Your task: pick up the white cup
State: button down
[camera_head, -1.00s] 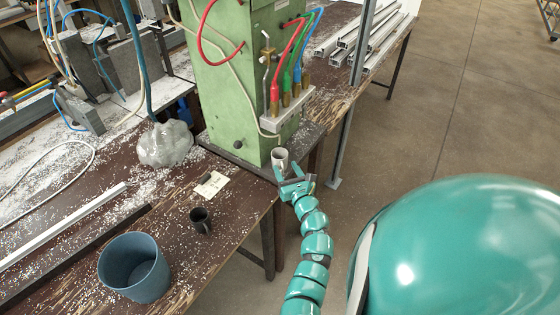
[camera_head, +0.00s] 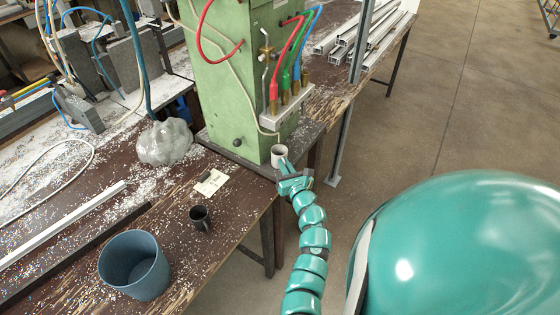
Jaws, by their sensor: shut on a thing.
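The white cup (camera_head: 279,154) is at the foot of the green machine, near the bench's right edge. It looks upright. My gripper (camera_head: 284,168) reaches it from the front and is shut on it. The fingertips and the lower part of the cup are small and partly hidden, so the exact grip, and whether the cup still touches the surface, cannot be made out.
The green machine (camera_head: 232,90) with hoses and a valve block (camera_head: 285,112) rises right behind the cup. A dark cup (camera_head: 200,217), a blue bin (camera_head: 134,265) and a grey lump (camera_head: 168,143) stand on the bench to the left. Floor is clear at right.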

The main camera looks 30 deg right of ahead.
jog(key=shift+r, duration=0.15)
jog(key=shift+r, duration=1.55)
jog(key=b+v, duration=0.3)
jog(key=v, duration=1.4)
jog(key=shift+s+b, duration=0.4)
jog(key=shift+a, duration=0.1)
